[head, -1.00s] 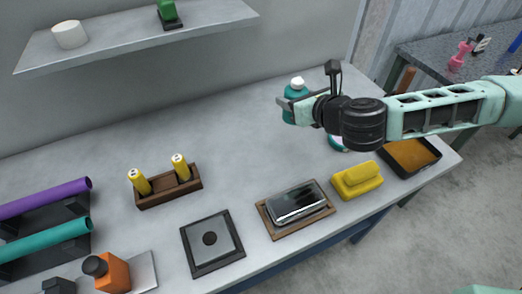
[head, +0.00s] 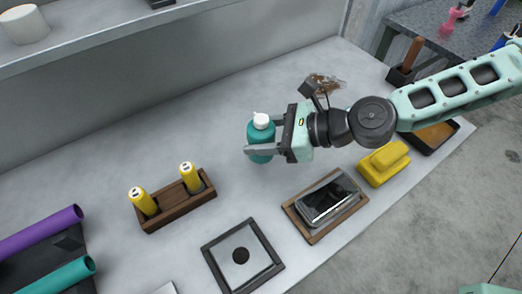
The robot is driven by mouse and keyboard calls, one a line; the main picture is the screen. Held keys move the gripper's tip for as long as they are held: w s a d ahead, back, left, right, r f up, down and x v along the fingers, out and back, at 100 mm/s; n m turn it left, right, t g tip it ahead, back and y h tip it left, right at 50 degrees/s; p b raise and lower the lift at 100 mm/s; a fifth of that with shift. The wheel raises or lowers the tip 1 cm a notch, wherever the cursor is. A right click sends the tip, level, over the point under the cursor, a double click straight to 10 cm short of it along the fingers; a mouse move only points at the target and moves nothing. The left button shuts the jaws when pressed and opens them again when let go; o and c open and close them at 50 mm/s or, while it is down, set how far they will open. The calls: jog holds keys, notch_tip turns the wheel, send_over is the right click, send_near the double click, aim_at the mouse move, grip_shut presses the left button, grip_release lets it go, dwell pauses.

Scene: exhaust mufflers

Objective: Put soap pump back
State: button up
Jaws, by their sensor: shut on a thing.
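The soap pump (head: 261,133) is a teal bottle with a white top. It is upright in the middle of the head view. My gripper (head: 258,149) reaches in from the right and is shut around the bottle's body, with one finger across its near side. The bottle's far side is partly hidden, and I cannot tell whether its base touches the table. A dark-framed square tray (head: 211,257) with a dark round spot in its pale middle lies at the front of the table.
A wooden holder (head: 178,213) with two yellow cylinders stands left of the pump. A wooden tray with a dark-screened device (head: 327,202) and a yellow block (head: 383,164) lie along the front right. A shelf (head: 100,36) overhangs the back left.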

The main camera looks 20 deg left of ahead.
jog(key=shift+f, duration=2.6)
jog(key=shift+f, duration=0.15)
jog(key=o, duration=1.1)
jog(key=shift+o, duration=0.2)
jog(key=shift+w+d+r, duration=0.1)
jog(key=shift+r, duration=0.1)
jog(key=s+b+v, duration=0.1)
jog(key=v, duration=1)
jog(key=shift+w+d+r, duration=0.15)
jog(key=shift+w+d, duration=0.2)
jog(key=shift+w, duration=0.05)
jog(key=shift+d, duration=0.1)
